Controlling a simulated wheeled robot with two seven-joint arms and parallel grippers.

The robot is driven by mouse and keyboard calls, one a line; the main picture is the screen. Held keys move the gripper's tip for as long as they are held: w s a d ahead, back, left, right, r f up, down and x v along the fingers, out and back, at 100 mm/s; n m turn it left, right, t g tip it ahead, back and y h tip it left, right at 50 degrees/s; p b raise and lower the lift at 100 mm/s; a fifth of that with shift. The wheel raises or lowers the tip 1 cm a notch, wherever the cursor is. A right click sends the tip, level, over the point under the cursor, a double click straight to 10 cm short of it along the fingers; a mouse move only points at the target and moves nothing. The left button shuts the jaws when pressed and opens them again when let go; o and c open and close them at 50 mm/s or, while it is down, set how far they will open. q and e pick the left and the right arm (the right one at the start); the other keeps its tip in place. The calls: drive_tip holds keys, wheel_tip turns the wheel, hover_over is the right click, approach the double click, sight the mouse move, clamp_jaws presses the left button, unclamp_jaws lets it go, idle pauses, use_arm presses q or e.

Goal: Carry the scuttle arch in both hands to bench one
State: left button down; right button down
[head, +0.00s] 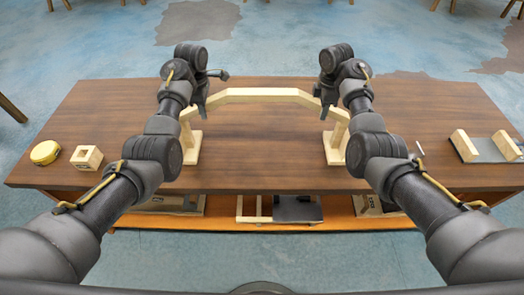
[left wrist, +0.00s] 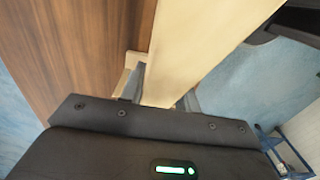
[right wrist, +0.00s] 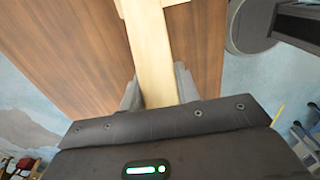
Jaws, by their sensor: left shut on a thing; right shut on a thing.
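The scuttle arch (head: 262,93) is a pale wooden frame with a long top bar, angled corners and two legs with flat square feet. It stands upright at the middle of the brown bench (head: 262,165); whether its feet touch the top I cannot tell. My left gripper (head: 190,112) is shut on the arch's left side, and the bar shows between its fingers in the left wrist view (left wrist: 165,95). My right gripper (head: 332,108) is shut on the arch's right side, and the wood shows between its fingers in the right wrist view (right wrist: 157,90). My arms hide parts of both legs.
A yellow round tape measure (head: 45,152) and a small wooden block with a square hole (head: 86,158) lie at the bench's left end. A grey plate with two wooden blocks (head: 487,148) sits at the right end. Several items lie on the shelf below (head: 350,222).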

use_arm(q)
drive_tip(key=shift+w+d+f, duration=0.15)
drive_tip(key=shift+d+f, duration=0.05)
drive_tip(key=shift+f, duration=0.3)
use_arm(e)
drive_tip(key=shift+w+a+f, duration=0.15)
drive_tip(key=shift+f, duration=0.35)
use_arm(q)
drive_tip(key=c, duration=1.3)
unclamp_jaws()
use_arm(e)
drive_tip(key=c, duration=1.3)
unclamp_jaws()
use_arm(q)
drive_tip(key=shift+o, duration=1.3)
drive_tip(key=shift+s+a, duration=0.1)
drive_tip(key=shift+s, duration=0.1)
use_arm(e)
drive_tip(key=shift+o, duration=1.3)
drive_tip(key=shift+s, duration=0.2)
use_arm(q)
drive_tip(key=shift+w, duration=0.1)
use_arm(e)
drive_tip(key=shift+w, duration=0.1)
use_arm(q)
wheel_tip(320, 180, up, 8)
drive_tip(key=shift+f, duration=0.25)
use_arm(e)
drive_tip(key=shift+r, duration=3.8)
